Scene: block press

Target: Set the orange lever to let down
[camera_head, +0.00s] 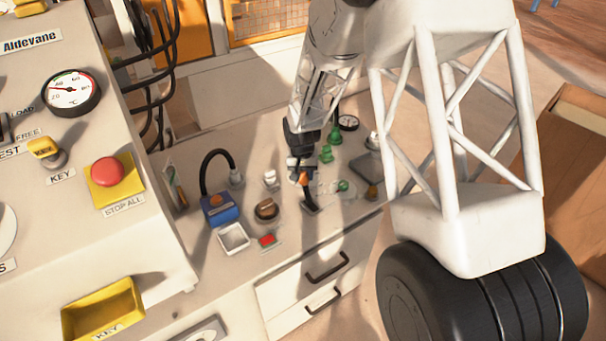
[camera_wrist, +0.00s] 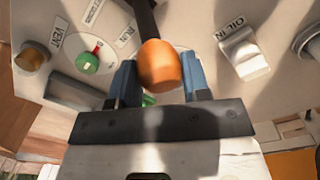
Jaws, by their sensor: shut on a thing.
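The orange lever knob (camera_wrist: 159,66) sits between the two blue-padded fingers of my gripper (camera_wrist: 158,84) in the wrist view, with its dark shaft (camera_wrist: 144,17) running up toward the panel. My gripper is shut on the knob. In the head view my gripper (camera_head: 302,172) comes down over the lever from above, and a small part of the orange knob (camera_head: 304,179) shows. The dark lower end of the lever (camera_head: 311,203) meets the bench top below. The label for the lever's positions is too small or hidden to read.
Close by stand a white switch (camera_wrist: 244,54) marked OIL IN, a green knob (camera_wrist: 88,62) and a brass knob (camera_wrist: 32,57) near VENT. In the head view a blue box with a black cable (camera_head: 221,209), a brown knob (camera_head: 266,209) and a red button (camera_head: 267,240) lie left.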

